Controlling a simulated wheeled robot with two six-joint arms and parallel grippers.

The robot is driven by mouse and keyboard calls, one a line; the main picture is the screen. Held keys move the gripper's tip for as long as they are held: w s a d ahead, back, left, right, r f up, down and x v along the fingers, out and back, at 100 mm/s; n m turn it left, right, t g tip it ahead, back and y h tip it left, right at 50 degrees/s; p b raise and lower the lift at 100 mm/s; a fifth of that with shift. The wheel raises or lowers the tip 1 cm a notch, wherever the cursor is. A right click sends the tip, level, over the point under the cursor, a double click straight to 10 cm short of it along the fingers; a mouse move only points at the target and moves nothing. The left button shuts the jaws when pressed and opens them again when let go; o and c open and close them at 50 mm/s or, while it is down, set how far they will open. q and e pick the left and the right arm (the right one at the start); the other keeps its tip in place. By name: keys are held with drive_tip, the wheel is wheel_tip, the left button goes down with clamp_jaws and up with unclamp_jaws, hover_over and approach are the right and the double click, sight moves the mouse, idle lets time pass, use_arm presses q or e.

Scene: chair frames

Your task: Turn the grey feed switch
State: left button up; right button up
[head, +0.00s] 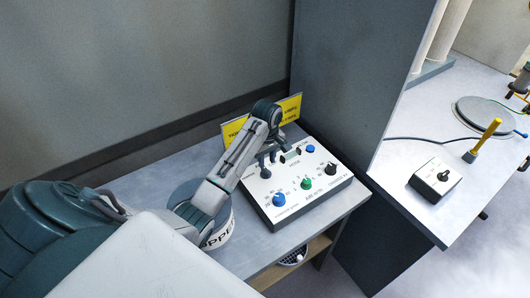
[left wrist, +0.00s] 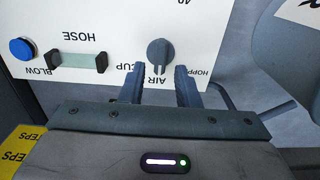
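The grey switch (left wrist: 158,52) is a round knob with a bar handle on a white control panel. In the left wrist view it stands by the labels CUP, AIR and HOPP. My left gripper (left wrist: 159,72) is open. Its two dark fingers are on either side of the lower end of the bar, with a small gap to each side. In the head view my left gripper (head: 270,165) is over the back left part of the control box (head: 337,182), and I cannot make out the grey switch there. My right gripper is not in view.
The box also carries a blue knob (head: 279,200), a green knob (head: 306,183) and a black knob (head: 331,168). A yellow sign (head: 290,108) stands behind it. A tall grey partition (head: 355,75) rises to the right. A labelled round container (head: 220,236) is beside my left arm.

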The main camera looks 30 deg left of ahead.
sight(266, 169)
use_arm(q)
drive_tip(key=f, duration=0.5)
drive_tip(key=shift+w+a, duration=0.1)
drive_tip(key=shift+a, duration=0.25)
drive_tip(key=shift+d, duration=0.2)
drive_tip(key=c, duration=0.6)
drive_tip(key=m, duration=0.9)
drive_tip(key=shift+r, duration=0.1)
drive_tip(key=o, duration=0.8)
drive_tip(key=shift+m, duration=0.4)
drive_tip(key=shift+o, duration=0.2)
